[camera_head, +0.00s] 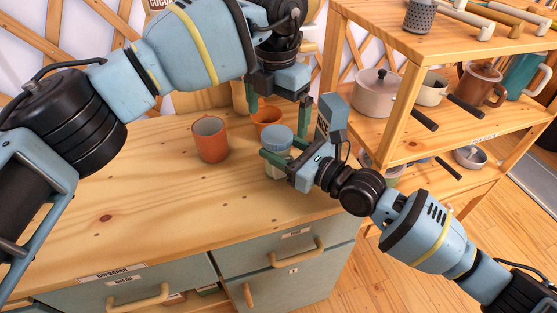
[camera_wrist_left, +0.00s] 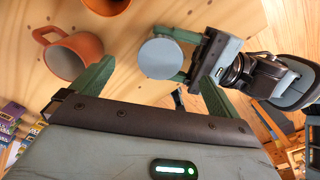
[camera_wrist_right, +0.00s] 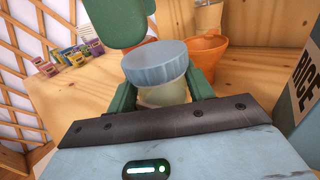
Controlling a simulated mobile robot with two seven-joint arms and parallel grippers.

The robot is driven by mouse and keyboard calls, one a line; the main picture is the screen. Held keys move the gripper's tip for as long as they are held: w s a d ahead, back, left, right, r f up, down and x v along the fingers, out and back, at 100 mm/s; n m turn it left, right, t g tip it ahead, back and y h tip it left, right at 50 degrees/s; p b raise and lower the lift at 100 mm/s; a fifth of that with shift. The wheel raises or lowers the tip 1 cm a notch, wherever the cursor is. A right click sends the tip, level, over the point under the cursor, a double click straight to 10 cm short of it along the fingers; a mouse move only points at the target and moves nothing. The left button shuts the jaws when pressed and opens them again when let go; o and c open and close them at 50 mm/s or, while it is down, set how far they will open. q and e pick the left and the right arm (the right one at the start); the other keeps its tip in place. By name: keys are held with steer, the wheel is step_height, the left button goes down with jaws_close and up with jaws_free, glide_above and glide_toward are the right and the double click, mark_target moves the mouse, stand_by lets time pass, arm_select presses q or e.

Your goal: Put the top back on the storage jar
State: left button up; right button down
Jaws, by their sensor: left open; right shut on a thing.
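The storage jar (camera_head: 277,171) stands on the wooden cabinet top near its right end. Its blue-grey round top (camera_head: 277,138) sits on the jar's mouth; I cannot tell whether it is fully seated. In the right wrist view the top (camera_wrist_right: 155,62) shows above the pale jar body (camera_wrist_right: 163,94). My right gripper (camera_head: 276,157) is shut around the jar's body, just below the top. My left gripper (camera_head: 277,100) is open and empty above the jar, fingers pointing down. In the left wrist view the top (camera_wrist_left: 160,58) appears between its fingers, apart from them.
An orange mug (camera_head: 210,139) stands left of the jar and an orange pot (camera_head: 266,117) behind it. A box marked RICE (camera_wrist_right: 306,85) is close on the right in the right wrist view. Shelves with a lidded pot (camera_head: 376,92) stand at right. The cabinet's front left is clear.

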arm_select(q)
step_height(320, 180, up, 12)
stand_by(0.5)
steer(key=shift+f, duration=0.1)
arm_select(e)
steer(key=c, duration=0.5)
jaws_free()
steer(key=v, duration=0.6)
steer(key=shift+s+d, duration=0.15)
steer(key=shift+d, duration=0.1)
arm_select(q)
steer(key=shift+f, duration=0.4)
arm_select(e)
steer(key=shift+s+d, duration=0.4)
steer(key=shift+d, duration=0.1)
